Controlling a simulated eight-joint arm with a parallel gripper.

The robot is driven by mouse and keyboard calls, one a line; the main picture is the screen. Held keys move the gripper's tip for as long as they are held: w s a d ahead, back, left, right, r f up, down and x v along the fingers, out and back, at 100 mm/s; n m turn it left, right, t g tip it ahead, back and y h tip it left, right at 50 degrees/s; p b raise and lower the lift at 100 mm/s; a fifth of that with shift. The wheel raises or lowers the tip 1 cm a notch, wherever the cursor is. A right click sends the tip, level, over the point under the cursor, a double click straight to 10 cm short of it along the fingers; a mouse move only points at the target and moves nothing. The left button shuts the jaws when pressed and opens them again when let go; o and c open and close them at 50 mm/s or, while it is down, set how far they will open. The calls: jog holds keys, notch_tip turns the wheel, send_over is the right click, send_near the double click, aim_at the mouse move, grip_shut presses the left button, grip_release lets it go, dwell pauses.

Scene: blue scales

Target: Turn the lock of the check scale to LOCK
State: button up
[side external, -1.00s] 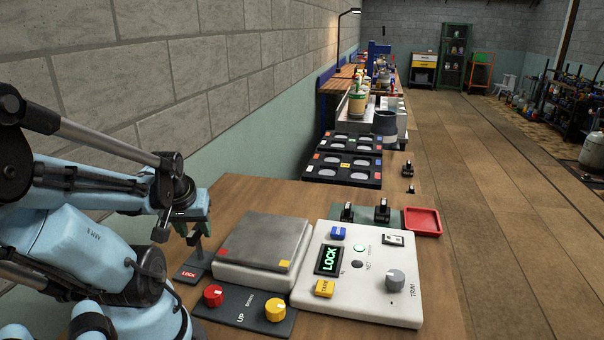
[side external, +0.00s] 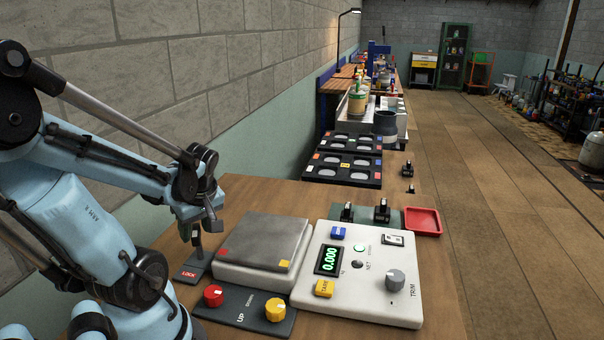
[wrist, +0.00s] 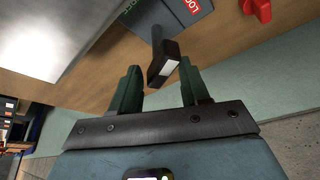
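The check scale has a white body (side external: 360,305) and a grey pan (side external: 262,243). Its display (side external: 328,260) reads 0.000 in green. The lock lever (side external: 198,254) rises from a dark plate with a red LOCK label (side external: 190,274), left of the pan. In the wrist view the lever's black handle with a white face (wrist: 164,66) leans between the fingertips of my gripper (wrist: 158,72). The two dark green fingers are apart, with a gap visible on each side of the handle. In the side view my gripper (side external: 190,232) is over the lever and partly hides it.
A red knob (side external: 213,296) and a yellow knob (side external: 275,309) stand on a dark panel in front of the pan. A grey trim knob (side external: 395,280) and a yellow tare button (side external: 324,288) are on the scale. A red tray (side external: 423,222) lies behind. The wall is close behind my arm.

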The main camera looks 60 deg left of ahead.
jog(key=shift+v, duration=1.35)
jog(key=v, duration=1)
jog(key=w+d+f+m+t+h, duration=0.2)
jog(key=w+d+m+t, duration=0.2)
jog(key=w+d+m, duration=0.3)
jog(key=w+d+f+m+t+h, duration=0.3)
jog(key=w+d+m+t, duration=0.2)
jog(key=w+m, duration=0.5)
jog(key=w+d, duration=0.1)
jog(key=w, duration=0.3)
jog(key=shift+d, duration=0.4)
